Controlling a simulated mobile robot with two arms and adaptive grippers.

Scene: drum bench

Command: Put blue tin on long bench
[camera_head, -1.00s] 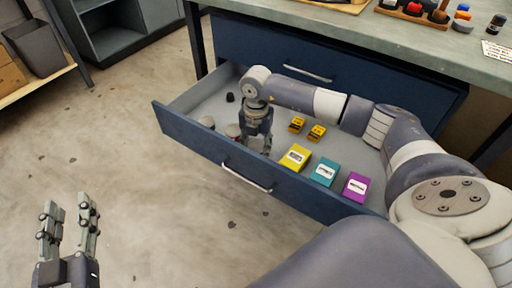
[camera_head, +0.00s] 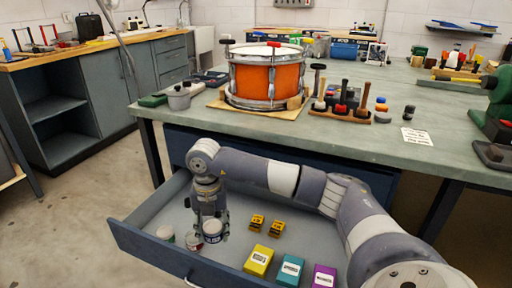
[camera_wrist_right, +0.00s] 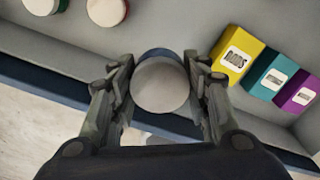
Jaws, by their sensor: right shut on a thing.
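My right gripper (camera_head: 210,218) reaches down into the open drawer (camera_head: 150,247) and is shut on the blue tin (camera_head: 212,232). The tin has a pale round lid and a dark blue side. In the right wrist view the tin (camera_wrist_right: 160,88) sits between the two fingers of my right gripper (camera_wrist_right: 160,95). I cannot tell whether it touches the drawer floor. A long bench with a grey-green top (camera_head: 350,137) stands above the drawer. My left gripper is out of view.
A red tin (camera_head: 194,241) and a pale-lidded tin (camera_head: 166,233) stand beside the held tin. Yellow, teal and purple boxes lie to the right in the drawer. An orange drum (camera_head: 265,78) and a tool rack (camera_head: 340,115) stand on the bench. Bare top shows at its front right.

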